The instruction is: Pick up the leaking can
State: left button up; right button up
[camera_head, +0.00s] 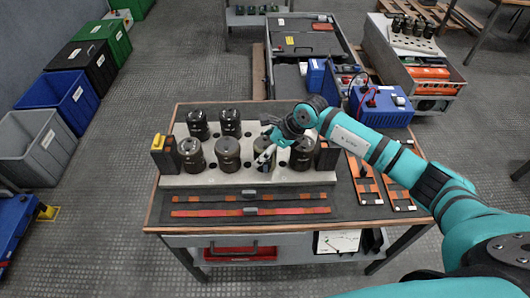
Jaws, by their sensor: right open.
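Several dark cylindrical cans stand upright in a light grey rack on the table. Front-row cans include the far left one (191,155), the second one (228,155) and the far right one (302,153). Two more cans (197,125) (230,123) stand in the back row at left. My right gripper (264,152) is open, reaching down from the right over the front-row can third from left, which it partly hides. I cannot tell whether its fingers touch that can. No leak is clear at this size. My left gripper is not in view.
Orange-black straps (250,211) lie along the table's front, and orange frames (366,182) at its right. A blue box (382,105) stands behind my right arm. Bins (72,98) line the left wall. Open floor lies left of the table.

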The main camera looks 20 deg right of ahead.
jog(key=c, duration=1.6)
jog(key=shift+r, duration=0.1)
jog(key=shift+c, duration=0.8)
